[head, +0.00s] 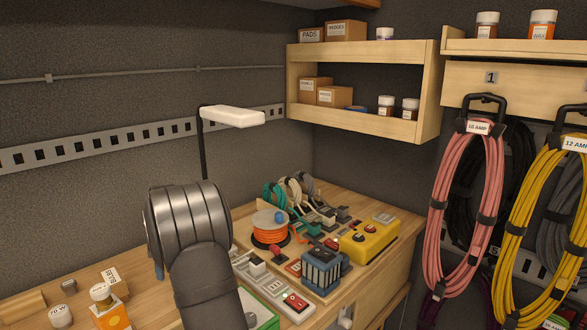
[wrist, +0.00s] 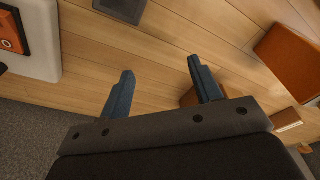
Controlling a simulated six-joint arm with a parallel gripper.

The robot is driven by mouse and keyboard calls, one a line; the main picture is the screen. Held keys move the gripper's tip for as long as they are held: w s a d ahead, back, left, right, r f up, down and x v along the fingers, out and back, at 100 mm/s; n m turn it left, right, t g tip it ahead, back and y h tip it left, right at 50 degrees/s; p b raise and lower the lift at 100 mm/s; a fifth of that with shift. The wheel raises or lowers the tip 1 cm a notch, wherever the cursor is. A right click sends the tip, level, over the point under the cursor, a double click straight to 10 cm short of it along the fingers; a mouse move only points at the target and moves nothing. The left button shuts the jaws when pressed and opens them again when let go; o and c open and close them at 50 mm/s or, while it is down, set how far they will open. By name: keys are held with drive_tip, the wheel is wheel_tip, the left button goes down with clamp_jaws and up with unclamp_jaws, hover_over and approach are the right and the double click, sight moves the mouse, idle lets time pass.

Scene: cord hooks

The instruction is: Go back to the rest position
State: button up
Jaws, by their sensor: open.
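My gripper (wrist: 160,80) shows in the wrist view with its two dark blue fingers spread apart. Nothing is between the fingertips except a view of wooden planks. A pink cord coil (head: 463,205) hangs on a black hook under the label 1. A yellow cord coil (head: 540,215) hangs on a hook to its right.
A lamp (head: 232,116) stands behind my arm. A wall shelf (head: 365,124) holds boxes and jars.

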drive_tip(key=shift+a+f, duration=1.15)
drive_tip(key=shift+a, duration=0.15)
